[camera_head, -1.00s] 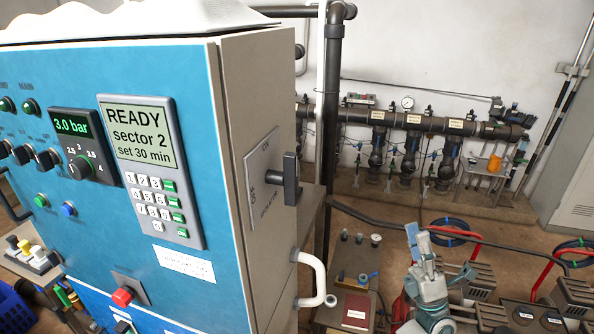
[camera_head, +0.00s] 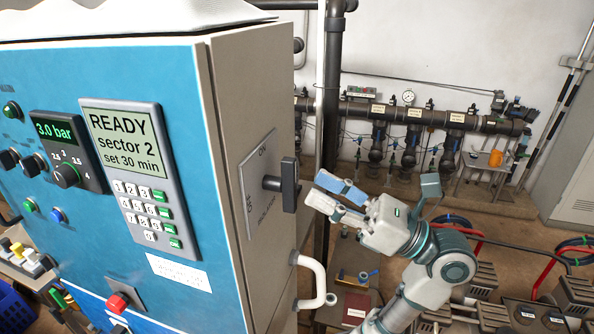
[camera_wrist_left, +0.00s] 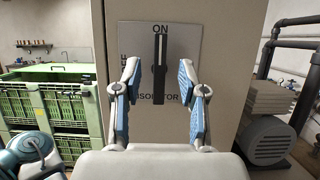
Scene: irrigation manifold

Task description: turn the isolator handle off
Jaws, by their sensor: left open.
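The isolator handle (camera_head: 290,185) is a dark upright bar on a grey plate (camera_head: 259,165) on the side of the blue-fronted cabinet. In the left wrist view the handle (camera_wrist_left: 159,68) stands vertical, its top end at the ON mark. OFF is on the plate's left side, partly hidden by a finger, and ISOLATOR is below. My left gripper (camera_head: 314,187) is open and empty, just right of the handle in the head view, its fingers pointing at it. In the left wrist view the blue-padded fingers appear on either side of the handle, apart from it. My right gripper is not in view.
A white grab handle (camera_head: 318,280) sticks out of the cabinet below the isolator. A dark vertical pipe (camera_head: 332,90) stands behind. The pipe manifold (camera_head: 420,118) runs along the back wall. Green crates (camera_wrist_left: 55,105) stand left of the cabinet in the left wrist view.

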